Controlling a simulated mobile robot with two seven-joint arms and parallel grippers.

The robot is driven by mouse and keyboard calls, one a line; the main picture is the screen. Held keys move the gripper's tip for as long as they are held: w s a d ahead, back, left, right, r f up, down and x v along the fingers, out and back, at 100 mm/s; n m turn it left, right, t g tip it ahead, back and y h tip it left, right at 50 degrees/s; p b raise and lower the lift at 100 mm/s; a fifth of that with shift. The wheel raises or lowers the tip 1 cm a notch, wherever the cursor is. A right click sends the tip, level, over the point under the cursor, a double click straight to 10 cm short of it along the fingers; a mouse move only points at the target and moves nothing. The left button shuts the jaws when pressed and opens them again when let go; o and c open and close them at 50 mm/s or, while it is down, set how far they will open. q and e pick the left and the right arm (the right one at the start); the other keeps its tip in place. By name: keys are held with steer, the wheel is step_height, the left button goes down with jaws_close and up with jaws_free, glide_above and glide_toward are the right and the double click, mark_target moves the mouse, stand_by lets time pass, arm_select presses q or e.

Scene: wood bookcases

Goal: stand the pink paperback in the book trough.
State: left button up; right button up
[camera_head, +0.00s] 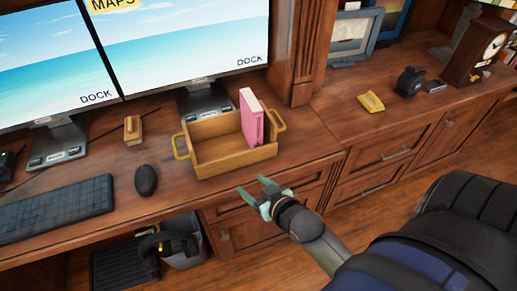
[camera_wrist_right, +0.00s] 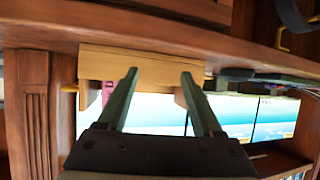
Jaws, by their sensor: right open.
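The pink paperback (camera_head: 252,124) stands upright inside the wooden book trough (camera_head: 222,165), at its right end, with its top above the rim. The trough sits on the desk and has a yellow handle at each end. My right gripper (camera_head: 252,185) is open and empty, apart from the book, in front of the trough and near the desk's front edge. In the right wrist view the open fingers (camera_wrist_right: 159,73) point at the trough's wooden wall (camera_wrist_right: 105,64), and a small strip of the pink paperback (camera_wrist_right: 108,92) shows beside it. My left gripper is not in view.
Monitors (camera_head: 190,40) stand behind the trough. A mouse (camera_head: 146,180), a keyboard (camera_head: 55,208) and a small wooden block (camera_head: 132,129) lie to its left. A yellow item (camera_head: 371,102), a black object (camera_head: 410,81) and a clock (camera_head: 480,48) are on the right counter. The desk right of the trough is clear.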

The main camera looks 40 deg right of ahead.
steer(key=s+a+f+n+g+y, duration=0.2)
steer(key=s+a+f, duration=0.5)
steer(key=s+f, duration=0.4)
steer(key=shift+s+f+g+y, duration=0.2)
steer(key=shift+f+g+y, duration=0.1)
steer(key=shift+f+g, duration=0.35)
